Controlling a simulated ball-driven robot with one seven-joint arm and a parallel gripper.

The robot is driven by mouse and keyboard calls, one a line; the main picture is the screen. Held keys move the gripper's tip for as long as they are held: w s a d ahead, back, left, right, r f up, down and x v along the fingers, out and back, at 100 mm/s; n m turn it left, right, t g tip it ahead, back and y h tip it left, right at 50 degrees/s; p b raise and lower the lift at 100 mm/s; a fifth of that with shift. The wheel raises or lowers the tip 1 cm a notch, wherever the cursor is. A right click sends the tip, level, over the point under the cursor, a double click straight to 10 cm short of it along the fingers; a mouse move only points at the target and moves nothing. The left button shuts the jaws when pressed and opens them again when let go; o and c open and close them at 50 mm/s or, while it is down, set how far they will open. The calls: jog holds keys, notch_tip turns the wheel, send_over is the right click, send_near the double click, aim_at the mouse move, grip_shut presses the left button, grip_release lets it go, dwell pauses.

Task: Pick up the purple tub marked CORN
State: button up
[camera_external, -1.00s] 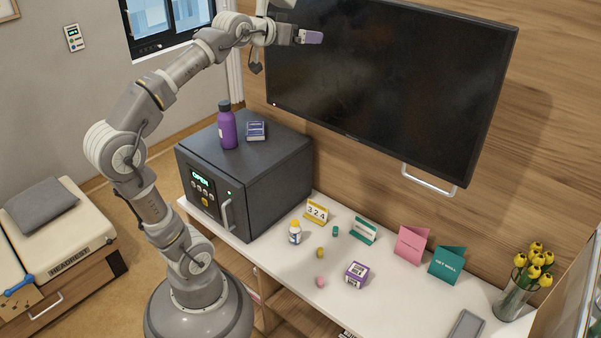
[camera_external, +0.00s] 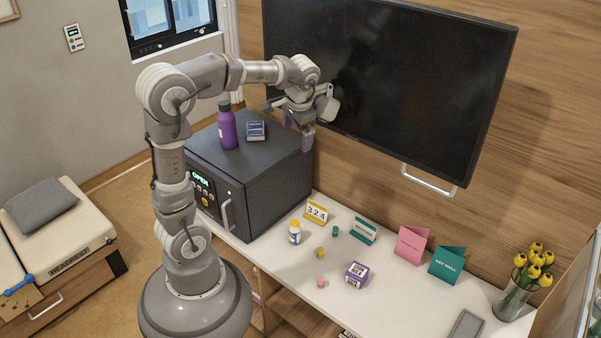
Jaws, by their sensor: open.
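A small purple box-like tub (camera_external: 356,275) with a white label stands on the white tabletop, right of the middle; its lettering is too small to read as CORN. My gripper (camera_external: 298,128) hangs in the air in front of the screen, near the right back corner of the dark safe-like cabinet. Its purple-tipped fingers point down and are apart, with nothing between them. It is well above and to the left of the tub, touching nothing I can make out.
A purple bottle (camera_external: 228,128) and a small purple box (camera_external: 256,131) stand on the dark cabinet (camera_external: 262,175). Near the tub are a yellow-capped bottle (camera_external: 295,233), small coloured pieces (camera_external: 320,282) and folded cards (camera_external: 412,245). The wall screen (camera_external: 400,90) is close behind my gripper.

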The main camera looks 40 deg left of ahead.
jog(key=s+d+f+g+y, duration=0.1)
jog(key=s+f+g+y, duration=0.1)
jog(key=s+f+g, duration=0.4)
jog(key=n+t+h+b, duration=0.4)
jog(key=b, duration=0.3)
send_over(358, 270)
notch_tip(358, 270, down, 35)
jog(key=shift+r, duration=0.1)
jog(key=f, duration=0.1)
jog(key=f+b, duration=0.1)
jog(key=f, duration=0.1)
jog(key=shift+d+f+n, duration=0.15)
jog(key=shift+d+n, duration=0.25)
jog(key=f+b, duration=0.1)
jog(key=f, duration=0.2)
jog(key=f+b, duration=0.1)
jog(key=f, duration=0.1)
jog(key=shift+a+f+b, duration=0.15)
jog(key=shift+a+b, duration=0.15)
jog(key=shift+a, duration=0.1)
jog(key=c, duration=1.2)
